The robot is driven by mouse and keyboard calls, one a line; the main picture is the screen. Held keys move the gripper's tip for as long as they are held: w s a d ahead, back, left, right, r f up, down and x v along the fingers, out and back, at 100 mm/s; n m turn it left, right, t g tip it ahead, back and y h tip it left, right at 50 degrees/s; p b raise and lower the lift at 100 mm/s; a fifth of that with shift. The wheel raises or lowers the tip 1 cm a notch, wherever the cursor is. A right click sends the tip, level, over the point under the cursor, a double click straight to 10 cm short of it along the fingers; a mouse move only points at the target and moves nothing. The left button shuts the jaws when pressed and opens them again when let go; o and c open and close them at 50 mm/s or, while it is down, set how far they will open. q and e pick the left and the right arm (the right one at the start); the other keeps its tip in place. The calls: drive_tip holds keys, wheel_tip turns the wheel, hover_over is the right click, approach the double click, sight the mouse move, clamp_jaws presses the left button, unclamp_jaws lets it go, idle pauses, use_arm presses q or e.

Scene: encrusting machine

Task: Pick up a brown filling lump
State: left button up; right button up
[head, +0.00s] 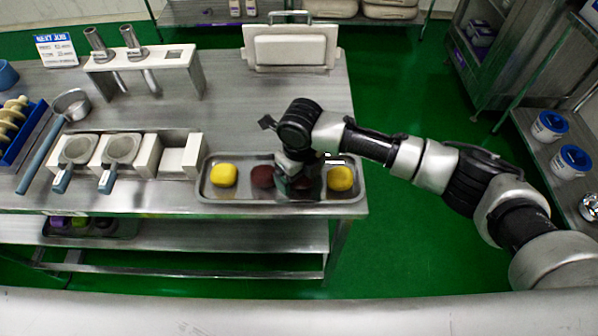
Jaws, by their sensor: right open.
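A metal tray (212,193) at the right front of the steel table holds a row of lumps. A dark reddish-brown filling lump (262,177) lies second from the left, between a yellow lump (223,175) and my right gripper. Another yellow lump (340,178) lies at the tray's right end. My right gripper (294,181) is open and points down over the tray, between the brown lump and the right yellow lump. A dark reddish lump (303,182) shows partly at the gripper; the gripper hides the rest. Whether they touch, I cannot tell. My left gripper is not in view.
White holders (180,157) with scoops stand left of the tray. A white rack (190,75) with metal tubes, a saucepan (72,104) and a blue tray (35,130) are further left. A white board (290,52) stands at the back. The table behind the lump tray is clear.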

drive_tip(key=shift+f, duration=0.45)
drive_tip(key=shift+c, duration=0.3)
drive_tip(key=c, duration=1)
drive_tip(key=shift+o, duration=0.2)
